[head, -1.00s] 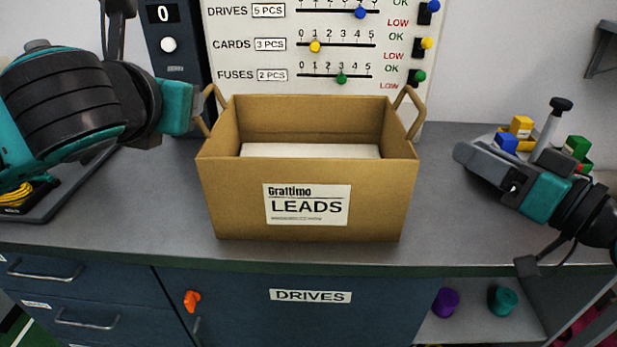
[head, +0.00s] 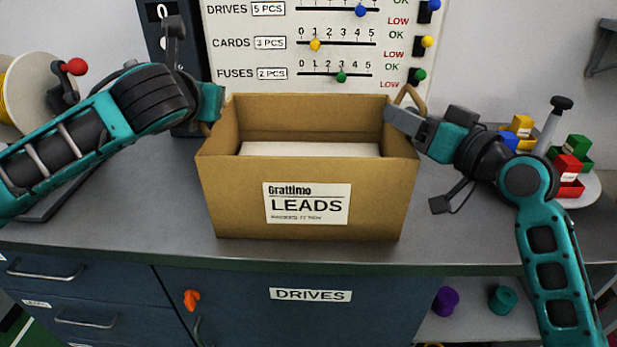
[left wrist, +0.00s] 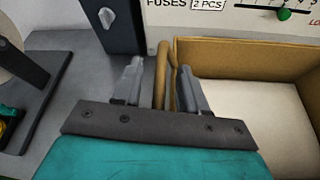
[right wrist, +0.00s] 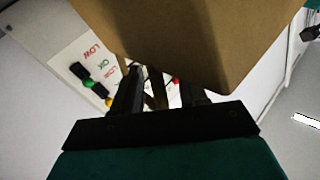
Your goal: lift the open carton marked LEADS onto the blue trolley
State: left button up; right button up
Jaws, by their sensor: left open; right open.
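The open brown carton marked LEADS (head: 307,215) stands upright on the grey bench top, with something flat and white inside. My left gripper (head: 218,100) is at its left side. In the left wrist view the open fingers (left wrist: 158,85) stand on either side of the left loop handle (left wrist: 163,70), apart from it as far as shows. My right gripper (head: 392,112) is at the right loop handle (head: 408,97). In the right wrist view its open fingers (right wrist: 160,92) have a handle strip between them; contact is unclear. I see no blue trolley.
A board with sliders (head: 340,45) stands behind the carton. The bench's front edge (head: 310,260) runs close before the carton.

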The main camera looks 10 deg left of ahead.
pick_arm(q)
grip_shut()
pick_arm(e)
grip_shut()
dwell(1.1)
pick_arm(q)
jog(key=shift+w+r, duration=0.1)
jog(key=shift+r, duration=0.25)
pick_arm(e)
jog(key=shift+w+r, duration=0.1)
jog(key=shift+r, duration=0.15)
